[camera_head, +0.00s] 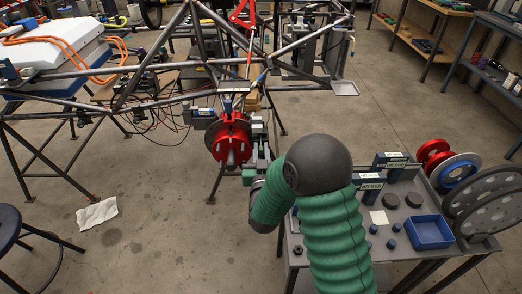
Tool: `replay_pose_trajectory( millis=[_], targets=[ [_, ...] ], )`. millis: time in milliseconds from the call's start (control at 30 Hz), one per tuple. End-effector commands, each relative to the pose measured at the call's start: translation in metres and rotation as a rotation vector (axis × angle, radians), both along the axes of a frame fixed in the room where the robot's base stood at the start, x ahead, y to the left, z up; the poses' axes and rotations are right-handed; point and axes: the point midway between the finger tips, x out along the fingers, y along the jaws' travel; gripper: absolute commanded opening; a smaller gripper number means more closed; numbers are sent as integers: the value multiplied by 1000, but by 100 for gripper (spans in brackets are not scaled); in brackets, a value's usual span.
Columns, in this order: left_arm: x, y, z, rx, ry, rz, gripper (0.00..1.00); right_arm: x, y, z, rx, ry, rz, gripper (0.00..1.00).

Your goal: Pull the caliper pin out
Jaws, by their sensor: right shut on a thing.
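The wheel hub with its red brake disc (230,138) is mounted at the corner of the tube chassis (150,85). My right arm comes in from the lower right, and my right gripper (257,154) is at the caliper, just right of the disc. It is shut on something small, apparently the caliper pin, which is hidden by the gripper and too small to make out. My left gripper is not in view.
A grey cart (388,246) at the right holds a blue tray (430,231), labelled boxes, dark pucks and several discs. A stool (12,222) stands at the left edge. A white cloth (97,213) lies on the floor.

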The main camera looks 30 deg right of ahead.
Motion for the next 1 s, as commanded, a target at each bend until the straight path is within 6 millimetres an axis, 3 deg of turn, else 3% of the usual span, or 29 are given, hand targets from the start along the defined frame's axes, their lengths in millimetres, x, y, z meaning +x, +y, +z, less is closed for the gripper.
replay_pose_trajectory(
  millis=[967,1000],
  targets=[
    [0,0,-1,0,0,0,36,-7,5,-1,1,3,2,0],
    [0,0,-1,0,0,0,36,-7,5,-1,1,3,2,20]
  ],
)
